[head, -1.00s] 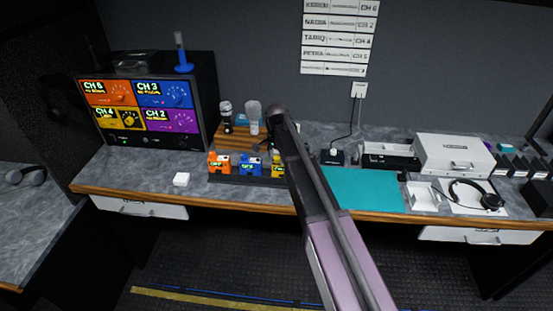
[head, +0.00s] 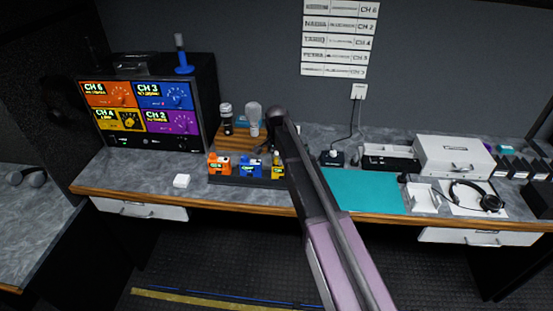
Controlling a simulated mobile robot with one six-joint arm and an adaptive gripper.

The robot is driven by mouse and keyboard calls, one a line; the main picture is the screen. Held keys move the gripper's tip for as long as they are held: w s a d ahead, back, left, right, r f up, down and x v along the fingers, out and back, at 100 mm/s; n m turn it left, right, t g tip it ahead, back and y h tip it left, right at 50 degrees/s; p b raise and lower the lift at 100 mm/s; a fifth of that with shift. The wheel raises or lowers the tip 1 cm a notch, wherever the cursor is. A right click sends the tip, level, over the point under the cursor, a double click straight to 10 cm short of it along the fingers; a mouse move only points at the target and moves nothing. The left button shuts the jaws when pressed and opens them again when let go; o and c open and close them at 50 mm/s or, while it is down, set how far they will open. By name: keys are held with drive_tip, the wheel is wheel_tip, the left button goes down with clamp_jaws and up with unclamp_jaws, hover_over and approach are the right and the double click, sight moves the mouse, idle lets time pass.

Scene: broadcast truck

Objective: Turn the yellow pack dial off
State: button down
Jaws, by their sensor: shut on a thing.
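The yellow pack (head: 278,171) stands upright at the right end of a row on a dark tray on the desk. My arm crosses in front and hides its right side. Its dial cannot be made out. The dark end of my gripper (head: 273,143) shows only in part, just above and behind the yellow pack, beside my arm. Its fingertips are hidden; it is closed at the yellow pack, seemingly on the dial. A blue pack (head: 250,168) and an orange pack (head: 219,165) stand to the left in the same row.
A monitor (head: 188,143) with four coloured channel panels stands at the left. A wooden rack (head: 232,140) with microphones is behind the packs. A teal mat (head: 365,190) lies right of my arm. Headphones (head: 490,201) lie farther right.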

drive_tip(key=n, duration=1.1)
drive_tip(key=shift+d+n, duration=0.1)
drive_tip(key=shift+n, duration=0.2)
drive_tip(key=n, duration=1.1)
drive_tip(key=shift+d, duration=0.1)
drive_tip(key=shift+n, duration=0.3)
drive_tip(key=shift+c, duration=2)
unclamp_jaws()
drive_tip(key=shift+m, duration=0.5)
